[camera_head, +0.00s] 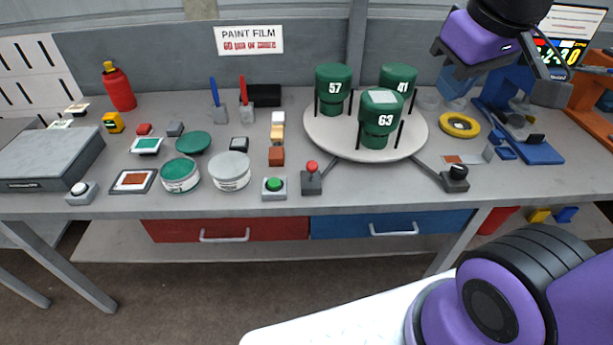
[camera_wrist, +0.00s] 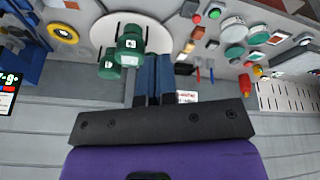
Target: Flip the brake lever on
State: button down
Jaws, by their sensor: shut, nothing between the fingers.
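Two small levers stand on grey bases at the back of the bench, left of the turntable: one blue (camera_head: 214,92) and one red (camera_head: 243,90). A red-topped stick (camera_head: 311,177) on a dark base stands at the front edge, and a black-knobbed control (camera_head: 457,172) is right of it. I cannot tell from any label which is the brake lever. My gripper (camera_wrist: 153,60) is shut and empty in the wrist view, apart from all the levers. In the head view my purple wrist hangs at the upper right, and the fingertips are not clear.
The white turntable (camera_head: 325,137) carries green cylinders 57 (camera_head: 332,86), 41 (camera_head: 398,80) and 63 (camera_head: 379,122) between thin posts. A green button (camera_head: 274,184), round tins (camera_head: 229,170) and small blocks (camera_head: 277,133) crowd the left. A yellow ring (camera_head: 459,124) lies right.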

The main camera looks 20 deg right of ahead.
jog(key=w+a+f+n+g+h, duration=0.3)
jog(key=w+f+n+g+h, duration=0.15)
jog(key=w+f+n, duration=0.3)
jog(key=n+t+h, duration=1)
jog(key=n+t, duration=0.7)
jog(key=n, duration=1.7)
send_near(309, 171)
jog(key=v, duration=0.6)
jog(key=shift+s+a+r, duration=0.15)
jog(key=shift+s+a, duration=0.05)
jog(key=shift+s, duration=0.1)
jog(key=x, duration=1.4)
jog(key=shift+w+d+f, duration=0.1)
jog(key=shift+f, duration=0.1)
